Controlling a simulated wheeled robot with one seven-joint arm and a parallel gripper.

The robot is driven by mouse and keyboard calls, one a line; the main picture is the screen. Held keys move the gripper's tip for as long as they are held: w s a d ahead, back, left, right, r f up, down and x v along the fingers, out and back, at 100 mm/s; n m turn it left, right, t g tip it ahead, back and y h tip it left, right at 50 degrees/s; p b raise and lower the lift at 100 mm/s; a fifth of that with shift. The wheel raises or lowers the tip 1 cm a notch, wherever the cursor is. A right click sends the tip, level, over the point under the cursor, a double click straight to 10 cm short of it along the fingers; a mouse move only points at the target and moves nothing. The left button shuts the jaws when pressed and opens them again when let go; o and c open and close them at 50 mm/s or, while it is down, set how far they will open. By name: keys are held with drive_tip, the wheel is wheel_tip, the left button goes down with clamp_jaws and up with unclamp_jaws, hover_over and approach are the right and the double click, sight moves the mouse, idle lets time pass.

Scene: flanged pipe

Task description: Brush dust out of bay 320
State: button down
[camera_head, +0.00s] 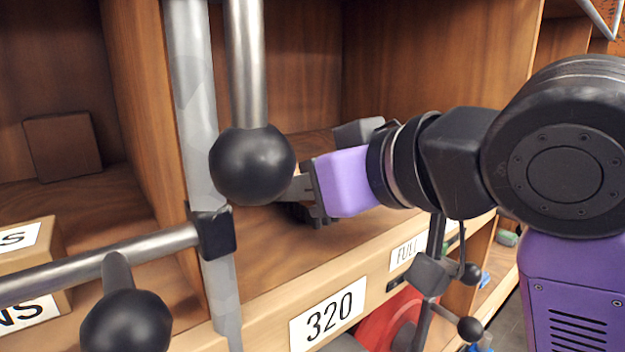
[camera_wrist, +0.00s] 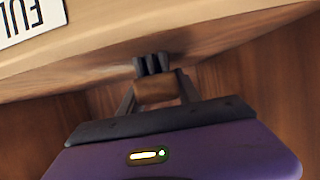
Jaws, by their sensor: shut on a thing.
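Bay 320 is the open wooden compartment (camera_head: 270,255) behind the label "320" (camera_head: 327,314) in the head view. My gripper (camera_head: 302,188) reaches into it from the right, low over the bay floor, partly behind a black ball knob. In the wrist view my gripper (camera_wrist: 155,95) is shut on a small brown block with dark prongs or bristle tufts, which looks like the brush (camera_wrist: 155,88). A dark part of it (camera_head: 312,214) shows below the fingers in the head view. I cannot tell whether it touches the floor. I can make out no dust.
A grey post (camera_head: 194,100) with a crossbar and black ball knobs (camera_head: 252,165) stands in front of the bay's left side. A wooden divider (camera_head: 150,120) separates the left bay, which holds a brown block (camera_head: 62,145). A "FULL" label (camera_head: 407,250) is on the front edge.

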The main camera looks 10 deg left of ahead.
drive_tip(key=shift+s+a, duration=0.7)
drive_tip(key=shift+s, duration=0.15)
drive_tip(key=shift+w+d, duration=0.75)
drive_tip(key=shift+w, duration=0.2)
drive_tip(key=shift+w+d+f, duration=0.1)
drive_tip(key=shift+w+d, duration=0.8)
drive_tip(key=shift+w, duration=0.2)
drive_tip(key=shift+w+d+r, duration=0.15)
drive_tip(key=shift+w+d, duration=0.5)
drive_tip(key=shift+w, duration=0.2)
drive_tip(key=shift+w+d+r, duration=0.1)
drive_tip(key=shift+w+d, duration=0.55)
drive_tip(key=shift+w, duration=0.15)
drive_tip(key=shift+s+a+f, duration=0.15)
drive_tip(key=shift+s+a, duration=0.65)
drive_tip(key=shift+s, duration=0.25)
drive_tip(key=shift+s+a+f, duration=0.15)
drive_tip(key=shift+s+a, duration=0.65)
drive_tip(key=shift+s, duration=0.2)
